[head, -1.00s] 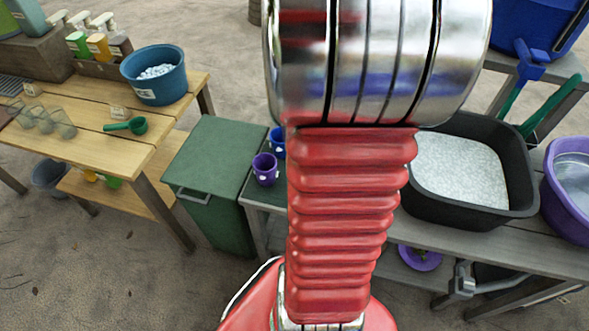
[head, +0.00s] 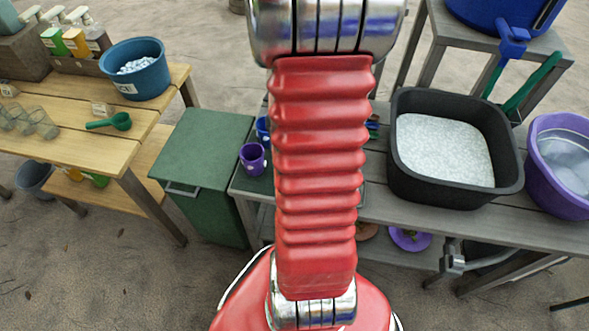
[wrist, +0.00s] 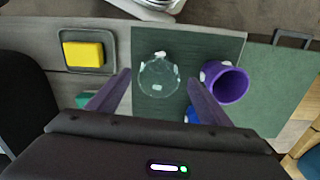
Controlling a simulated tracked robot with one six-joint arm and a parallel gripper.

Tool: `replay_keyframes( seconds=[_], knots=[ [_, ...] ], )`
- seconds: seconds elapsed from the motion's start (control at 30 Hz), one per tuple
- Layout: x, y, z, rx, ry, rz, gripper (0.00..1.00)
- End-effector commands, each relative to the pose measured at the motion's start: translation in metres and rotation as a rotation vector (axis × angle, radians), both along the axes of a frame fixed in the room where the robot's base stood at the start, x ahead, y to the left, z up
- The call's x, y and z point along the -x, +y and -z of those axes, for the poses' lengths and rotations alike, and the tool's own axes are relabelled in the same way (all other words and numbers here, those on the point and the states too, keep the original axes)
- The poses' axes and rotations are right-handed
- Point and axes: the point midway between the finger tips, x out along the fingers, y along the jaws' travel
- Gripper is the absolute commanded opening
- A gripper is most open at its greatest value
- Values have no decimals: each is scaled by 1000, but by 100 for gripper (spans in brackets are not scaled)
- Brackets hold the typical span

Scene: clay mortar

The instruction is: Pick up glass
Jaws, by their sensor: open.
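A clear glass (wrist: 159,77) stands on a dark green mat (wrist: 145,115) in the wrist view. My gripper (wrist: 160,82) is open above the mat, its two dark fingers apart to the left and right of the glass in the picture. I cannot tell how high the fingers are over it, and nothing is held. In the head view my red arm hides this glass and my gripper. Several other clear glasses (head: 28,122) stand on the wooden table (head: 75,145) at the left.
A purple cup (wrist: 226,84) stands close right of the glass; it also shows in the head view (head: 252,158). A blue cup (wrist: 192,116) is partly hidden by my finger. A yellow sponge (wrist: 83,53) lies in a tray at left. A black tub (head: 405,180) stands on the grey bench.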

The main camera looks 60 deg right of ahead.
Motion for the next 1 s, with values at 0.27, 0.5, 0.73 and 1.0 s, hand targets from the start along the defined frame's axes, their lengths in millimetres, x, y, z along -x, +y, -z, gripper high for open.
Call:
replay_keyframes(
  seconds=[0.27, 0.5, 0.73, 1.0],
  knots=[
    [0, 0, 1, 0, 0, 0, 72],
    [1, 0, 12, -2, 2, 0, 72],
    [1, 0, 40, -3, 3, 0, 72],
    [1, -1, 53, 0, 0, 1, 72]
  ],
)
